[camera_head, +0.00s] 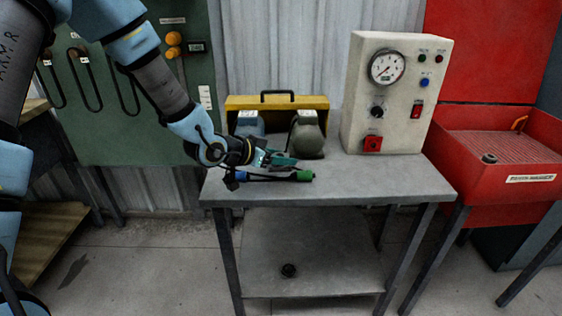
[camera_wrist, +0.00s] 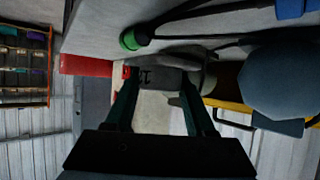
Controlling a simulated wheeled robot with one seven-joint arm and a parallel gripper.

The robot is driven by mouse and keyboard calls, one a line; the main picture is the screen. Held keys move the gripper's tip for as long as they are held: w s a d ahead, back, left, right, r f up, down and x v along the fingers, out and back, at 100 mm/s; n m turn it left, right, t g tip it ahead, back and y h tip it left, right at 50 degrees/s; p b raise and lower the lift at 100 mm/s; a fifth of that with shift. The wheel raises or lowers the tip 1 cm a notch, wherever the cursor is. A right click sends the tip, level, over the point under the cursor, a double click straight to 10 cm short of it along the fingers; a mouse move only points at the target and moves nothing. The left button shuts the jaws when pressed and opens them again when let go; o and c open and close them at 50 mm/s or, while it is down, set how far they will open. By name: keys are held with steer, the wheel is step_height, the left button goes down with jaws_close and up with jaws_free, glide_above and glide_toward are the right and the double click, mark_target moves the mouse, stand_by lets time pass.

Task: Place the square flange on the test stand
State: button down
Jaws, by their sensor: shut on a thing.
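My gripper (camera_head: 284,161) is over the front part of the grey metal table (camera_head: 385,183), just above its top. In the wrist view its two fingers (camera_wrist: 158,88) are closed around a small dark grey blocky piece (camera_wrist: 153,77), which seems to be the square flange. Its outline is mostly lost against the grey machine behind it. A beige box with a round gauge (camera_head: 392,98), a red switch and several buttons stands at the table's back right. It may be the test stand; no readable label confirms this.
A tool with a green end (camera_head: 304,176) and blue part lies on the table under my gripper. A grey rounded machine (camera_head: 309,139) and a yellow case (camera_head: 318,102) stand behind. A red washer basin (camera_head: 500,190) is at right.

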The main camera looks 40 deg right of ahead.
steer(key=shift+f, duration=0.7)
steer(key=shift+f+b, duration=0.55)
steer(key=shift+f, duration=0.1)
steer(key=shift+c, duration=1.2)
jaws_free()
steer(key=shift+r+p, duration=0.55)
steer(key=shift+r, duration=0.05)
steer(key=shift+w+a+r, duration=0.1)
steer(key=shift+a+r, duration=0.15)
steer(key=shift+r, duration=0.05)
steer(key=v, duration=1.1)
steer(key=shift+a+b, duration=0.2)
steer(key=shift+b, duration=0.25)
